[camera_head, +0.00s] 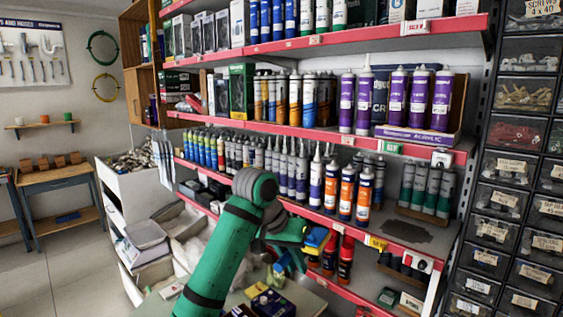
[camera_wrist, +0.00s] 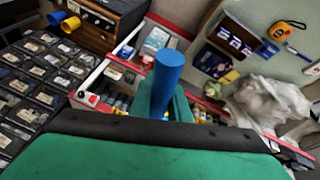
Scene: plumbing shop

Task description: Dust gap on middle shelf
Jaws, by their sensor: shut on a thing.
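A dark, irregular dust patch (camera_head: 408,231) lies on a bare stretch of red-edged shelf (camera_head: 330,222), in front of grey-green tubes and right of the orange-and-white tubes. My gripper (camera_head: 290,240) is in front of this shelf, left of the patch and apart from it. In the wrist view my gripper (camera_wrist: 168,112) is shut on a blue cylindrical handle (camera_wrist: 167,80), which stands out from between the green fingers. A blue and yellow piece beside my gripper in the head view may belong to the held tool; I cannot tell. The tool's working end is not clear.
Orange-and-white tubes (camera_head: 346,192) stand close to my gripper, left of the patch. Grey-green tubes (camera_head: 425,188) stand behind it. A shelf with purple tubes (camera_head: 418,95) hangs above. Small-parts drawers (camera_head: 515,165) rise at the right. A table with boxes (camera_head: 270,300) is below my arm.

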